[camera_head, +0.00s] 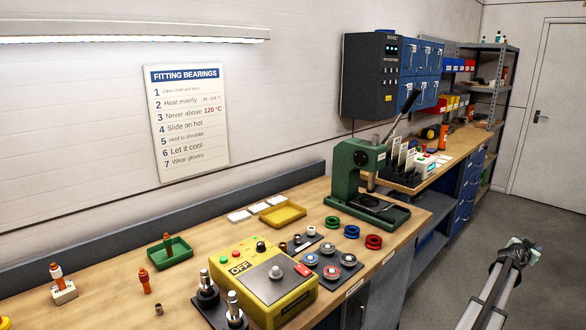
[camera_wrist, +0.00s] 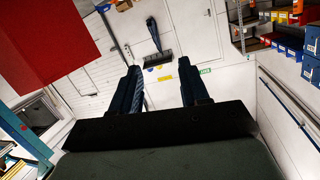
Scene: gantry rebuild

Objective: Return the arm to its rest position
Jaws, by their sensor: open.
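My gripper (camera_head: 521,243) is at the right of the head view, over the grey floor and to the right of the workbench. It touches nothing there. In the wrist view my two dark fingers (camera_wrist: 158,72) stand apart with nothing held between them. The arm behind the gripper runs down to the bottom edge of the head view. No separate object is named by the task.
The wooden workbench (camera_head: 112,285) carries a yellow control box (camera_head: 262,283), a green press (camera_head: 358,168) and small parts. A grey door (camera_head: 550,115) is at the far right. Floor around my gripper is clear.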

